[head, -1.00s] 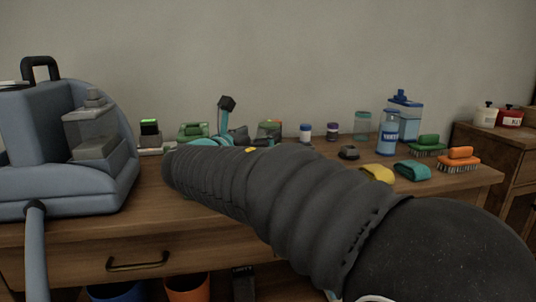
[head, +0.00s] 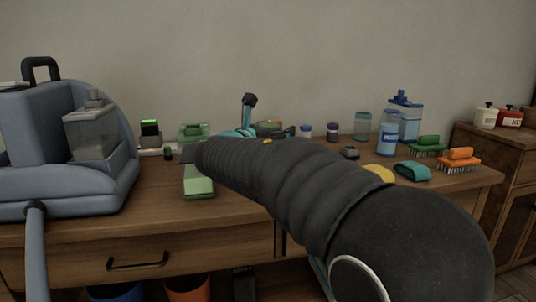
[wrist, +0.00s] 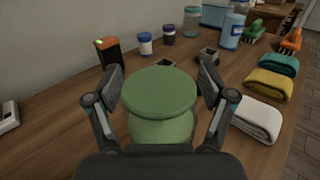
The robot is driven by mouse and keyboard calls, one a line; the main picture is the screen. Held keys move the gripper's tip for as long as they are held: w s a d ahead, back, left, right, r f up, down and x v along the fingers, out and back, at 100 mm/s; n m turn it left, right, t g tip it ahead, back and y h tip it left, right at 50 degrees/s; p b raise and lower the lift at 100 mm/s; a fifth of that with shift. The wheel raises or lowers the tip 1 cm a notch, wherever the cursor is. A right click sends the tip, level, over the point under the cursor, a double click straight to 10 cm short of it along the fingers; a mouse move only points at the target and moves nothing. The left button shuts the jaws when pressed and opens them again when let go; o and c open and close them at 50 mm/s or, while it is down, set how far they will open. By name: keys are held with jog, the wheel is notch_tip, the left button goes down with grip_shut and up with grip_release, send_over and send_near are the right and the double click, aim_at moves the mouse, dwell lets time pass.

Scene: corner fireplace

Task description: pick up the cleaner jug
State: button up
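The thing that looks most like the cleaner jug is a clear blue container with a blue cap (head: 404,118) at the back right of the workbench. In the wrist view its lower part (wrist: 215,14) shows at the top edge. My gripper (wrist: 161,82) is far to the left of it, with its two fingers spread. A green round-lidded jar (wrist: 160,92) fills the space between the fingers, and I see no clear grip on it. In the head view my arm hides most of the gripper (head: 246,128).
A blue bottle (head: 388,134) stands in front of the container. Green (head: 428,144) and orange brushes (head: 459,158) and a teal cloth (head: 412,171) lie nearby. A grey-blue machine (head: 68,150) takes up the bench's left. A white cloth (wrist: 257,119) lies right of my gripper.

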grip_shut()
jog(key=shift+r, duration=0.15)
